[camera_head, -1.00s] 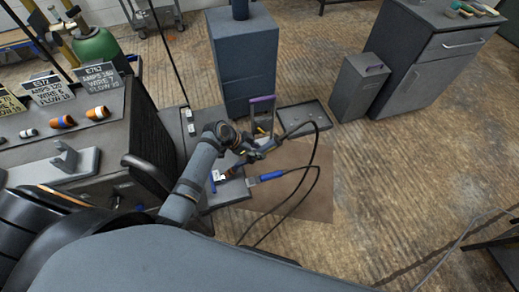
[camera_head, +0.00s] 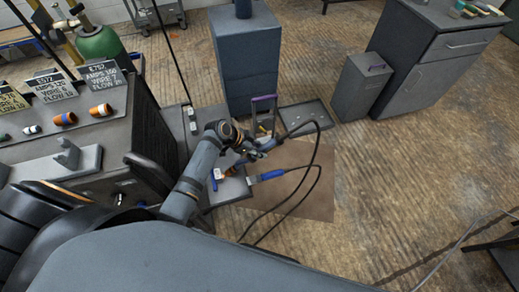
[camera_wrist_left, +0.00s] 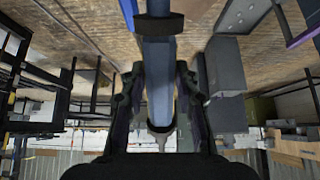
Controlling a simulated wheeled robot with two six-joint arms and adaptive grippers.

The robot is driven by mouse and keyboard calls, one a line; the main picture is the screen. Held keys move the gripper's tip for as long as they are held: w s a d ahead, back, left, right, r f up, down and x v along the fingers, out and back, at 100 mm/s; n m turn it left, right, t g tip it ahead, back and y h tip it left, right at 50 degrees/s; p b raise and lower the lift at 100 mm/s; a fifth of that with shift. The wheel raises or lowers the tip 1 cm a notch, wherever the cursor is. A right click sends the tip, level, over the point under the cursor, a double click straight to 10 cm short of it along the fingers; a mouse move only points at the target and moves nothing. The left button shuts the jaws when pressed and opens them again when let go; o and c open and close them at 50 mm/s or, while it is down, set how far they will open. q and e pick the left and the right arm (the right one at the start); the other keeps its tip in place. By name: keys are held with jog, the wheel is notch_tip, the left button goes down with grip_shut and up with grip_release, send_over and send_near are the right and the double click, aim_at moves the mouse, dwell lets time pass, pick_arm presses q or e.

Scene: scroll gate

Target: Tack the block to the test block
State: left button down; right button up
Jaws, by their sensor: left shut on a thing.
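My left gripper (camera_head: 258,150) is above the small grey bench (camera_head: 228,191). In the left wrist view my left gripper (camera_wrist_left: 158,112) is shut on a blue-grey welding torch (camera_wrist_left: 158,85), with a narrow tip pointing away from the wrist. A black cable loops from near the gripper in the head view. Small white and orange pieces and a blue clamp-like piece (camera_head: 215,180) sit on the bench below and left of the gripper. I cannot tell which is the block and which the test block. My right gripper is not in view.
A blue-handled tool (camera_head: 269,175) with a black cable lies at the bench's right edge. Signs (camera_head: 103,75) and coloured rolls stand on the dark machine at left. A blue-grey cabinet (camera_head: 245,65) stands behind.

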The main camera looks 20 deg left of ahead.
aim_at(280, 137)
pick_arm(q)
jog(key=shift+r, duration=0.1)
jog(key=shift+w+d+r+p, duration=0.45)
jog(key=shift+w+d+r, duration=0.05)
jog(key=shift+r, duration=0.1)
jog(key=shift+w+d+r+p, duration=0.5)
jog(key=shift+w+d+r, duration=0.1)
jog(key=shift+d+r, duration=0.3)
jog(key=shift+w+d+r+p, duration=0.45)
jog(key=shift+w+d+r, duration=0.2)
jog(key=shift+d, duration=0.3)
jog(key=shift+w+d+r+p, duration=0.5)
jog(key=shift+w+d+r, duration=0.1)
jog(key=shift+d+r, duration=0.3)
jog(key=shift+f, duration=0.15)
